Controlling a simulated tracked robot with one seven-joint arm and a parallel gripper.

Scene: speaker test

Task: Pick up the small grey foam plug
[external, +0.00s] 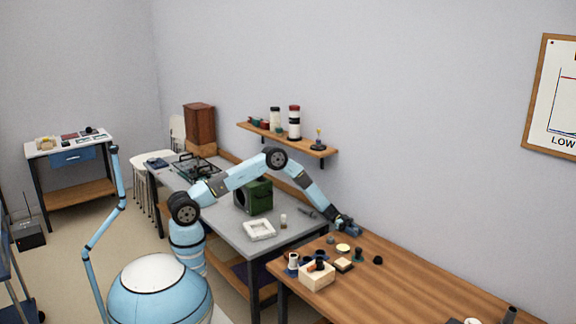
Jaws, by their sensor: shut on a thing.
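My gripper (350,228) is at the far left end of the brown wooden bench, low over its back edge near the wall. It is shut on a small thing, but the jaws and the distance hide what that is. I cannot make out the grey foam plug for certain. A small grey-blue piece (330,239) lies on the bench just left of my gripper; its kind is too small to tell.
Near my gripper stand a yellow-topped disc (343,247), a dark knob (378,260) and a pale wooden box (317,277). A grey table (285,236) with a white frame (259,229) and green box (258,196) adjoins. A shelf (290,139) hangs above. The bench's middle is clear.

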